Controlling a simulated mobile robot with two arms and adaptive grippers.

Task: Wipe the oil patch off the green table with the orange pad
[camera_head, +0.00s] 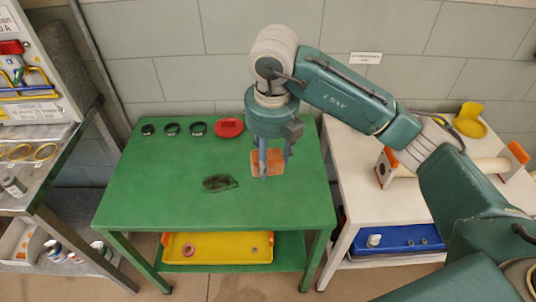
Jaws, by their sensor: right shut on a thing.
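The green table (150,194) stands in the middle of the head view. A dark oil patch (220,183) lies on its top, a little left of the middle. My right gripper (265,168) points down over the table, to the right of the patch. It is shut on the orange pad (263,173), which shows between and behind the fingers. I cannot tell whether the pad touches the tabletop. My left gripper is not in view.
Several black rings (171,129) and a red round part (228,127) sit along the table's back edge. A yellow tray (220,247) is on the shelf below. A white table (360,195) stands to the right and a metal shelf (50,190) to the left. The tabletop's front is clear.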

